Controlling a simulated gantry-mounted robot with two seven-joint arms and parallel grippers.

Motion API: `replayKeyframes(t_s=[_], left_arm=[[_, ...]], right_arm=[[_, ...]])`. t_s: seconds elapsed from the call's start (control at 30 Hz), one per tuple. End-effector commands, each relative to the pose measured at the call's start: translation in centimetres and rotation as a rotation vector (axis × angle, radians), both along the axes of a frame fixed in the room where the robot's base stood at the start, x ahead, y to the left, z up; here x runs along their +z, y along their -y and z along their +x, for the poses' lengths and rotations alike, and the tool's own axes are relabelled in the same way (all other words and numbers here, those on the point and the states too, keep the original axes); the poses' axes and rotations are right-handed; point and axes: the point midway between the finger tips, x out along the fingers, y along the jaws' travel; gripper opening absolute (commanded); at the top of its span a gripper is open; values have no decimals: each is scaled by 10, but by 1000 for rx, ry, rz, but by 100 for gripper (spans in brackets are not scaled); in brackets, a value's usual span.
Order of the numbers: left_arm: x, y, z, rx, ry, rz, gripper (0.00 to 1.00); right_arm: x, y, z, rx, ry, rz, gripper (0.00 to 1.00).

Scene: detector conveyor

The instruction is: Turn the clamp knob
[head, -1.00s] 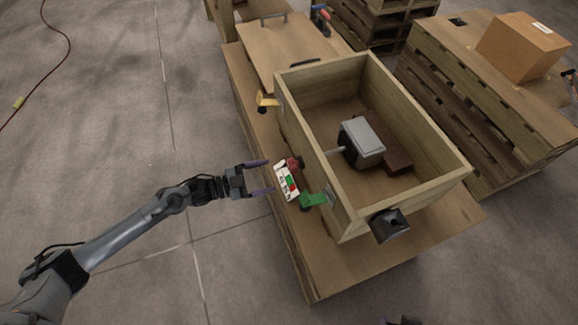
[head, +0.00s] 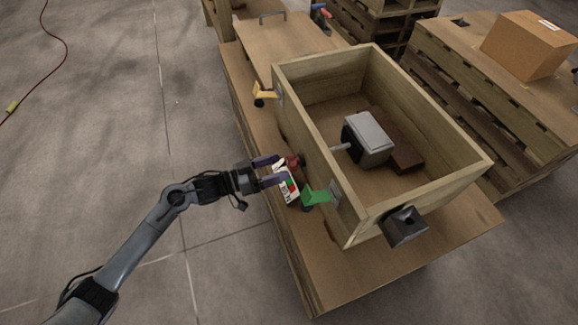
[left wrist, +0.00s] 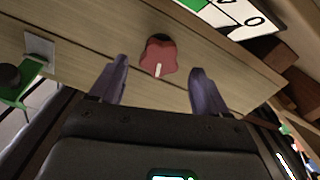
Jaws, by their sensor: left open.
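The clamp knob is a red lobed knob (head: 294,162) on the left outer wall of an open wooden crate (head: 424,188). In the left wrist view the red knob (left wrist: 159,57) has a pale pointer mark and sits just beyond and between my fingertips. My left gripper (head: 273,170) is open, with its purple fingers pointing at the crate wall beside the knob. It also shows in the left wrist view (left wrist: 159,85), with nothing between the fingers. A white label with green and red marks (head: 287,186) is beside the knob. My right gripper is not in view.
A green bracket (head: 317,195) and a yellow bracket (head: 264,90) stick out from the same crate wall on either side. A grey-and-black box (head: 368,138) sits inside the crate. A cardboard box (head: 528,45) stands on a pallet at right.

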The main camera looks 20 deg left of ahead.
Motion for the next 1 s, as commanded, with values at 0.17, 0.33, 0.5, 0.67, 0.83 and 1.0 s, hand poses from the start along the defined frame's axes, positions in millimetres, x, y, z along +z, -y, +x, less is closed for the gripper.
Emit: replayKeyframes(t_s=[0.17, 0.33, 0.5, 0.67, 0.83, 1.0], left_arm=[[-2, 19, 18, 0, 2, -1, 76], [-1, 29, 27, 0, 1, 1, 76], [0, 32, 30, 0, 0, 1, 76], [0, 33, 30, 0, 0, 1, 76], [0, 33, 30, 0, 0, 1, 61], [0, 32, 30, 0, 0, 1, 35]], right_arm=[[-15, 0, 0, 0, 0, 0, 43], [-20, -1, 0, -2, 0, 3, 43], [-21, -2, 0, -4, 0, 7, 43], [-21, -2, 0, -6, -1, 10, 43], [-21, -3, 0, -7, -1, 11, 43], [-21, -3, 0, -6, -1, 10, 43]])
